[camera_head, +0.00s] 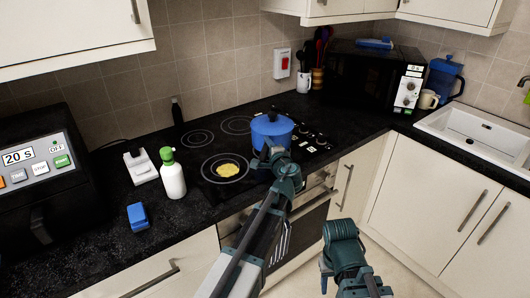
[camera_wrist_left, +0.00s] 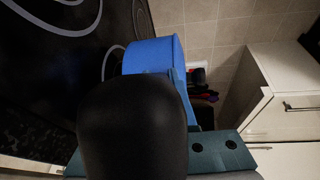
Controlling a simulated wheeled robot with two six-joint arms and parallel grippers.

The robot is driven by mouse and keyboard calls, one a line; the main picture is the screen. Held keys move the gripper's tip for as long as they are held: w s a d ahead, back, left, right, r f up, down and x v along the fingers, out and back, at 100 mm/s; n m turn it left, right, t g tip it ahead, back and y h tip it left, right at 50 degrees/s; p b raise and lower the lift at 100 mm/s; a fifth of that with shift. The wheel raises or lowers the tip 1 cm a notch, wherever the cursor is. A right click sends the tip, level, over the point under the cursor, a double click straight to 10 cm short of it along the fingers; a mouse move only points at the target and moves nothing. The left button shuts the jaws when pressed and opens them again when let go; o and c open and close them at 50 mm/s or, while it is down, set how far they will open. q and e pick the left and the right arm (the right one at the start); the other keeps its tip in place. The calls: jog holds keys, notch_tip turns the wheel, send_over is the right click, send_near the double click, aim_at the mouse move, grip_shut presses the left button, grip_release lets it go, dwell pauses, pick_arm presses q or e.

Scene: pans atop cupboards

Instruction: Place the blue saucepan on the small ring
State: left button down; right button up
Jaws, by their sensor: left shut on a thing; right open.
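The blue saucepan (camera_head: 271,132) with a lid and dark knob is at the right part of the black hob, near the knobs. My left gripper (camera_head: 270,158) is at its front side and shut on its black handle (camera_wrist_left: 135,125), which fills the front of the left wrist view, with the blue pan side (camera_wrist_left: 155,55) behind it. Whether the pan touches the hob I cannot tell. A smaller ring (camera_head: 197,138) shows bare at the back left, another ring (camera_head: 237,125) behind the pan's left. My right gripper (camera_head: 325,272) is low in front of the cupboards, open and empty.
A large ring (camera_head: 208,177) at the front left has a yellow flat food (camera_head: 228,170) on it. A white bottle with green cap (camera_head: 172,177), a blue sponge-like block (camera_head: 138,216) and a white scale-like item (camera_head: 139,168) stand left. A dark microwave (camera_head: 365,80) stands behind right.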

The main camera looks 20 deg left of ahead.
pick_arm(q)
jog(key=shift+d+f+b, duration=0.1)
jog(key=shift+f+b, duration=0.15)
jog(key=shift+b, duration=0.1)
notch_tip(320, 180, down, 3)
jog(key=b, duration=0.3)
jog(key=shift+r, duration=0.1)
jog(key=c, duration=0.7)
grip_release()
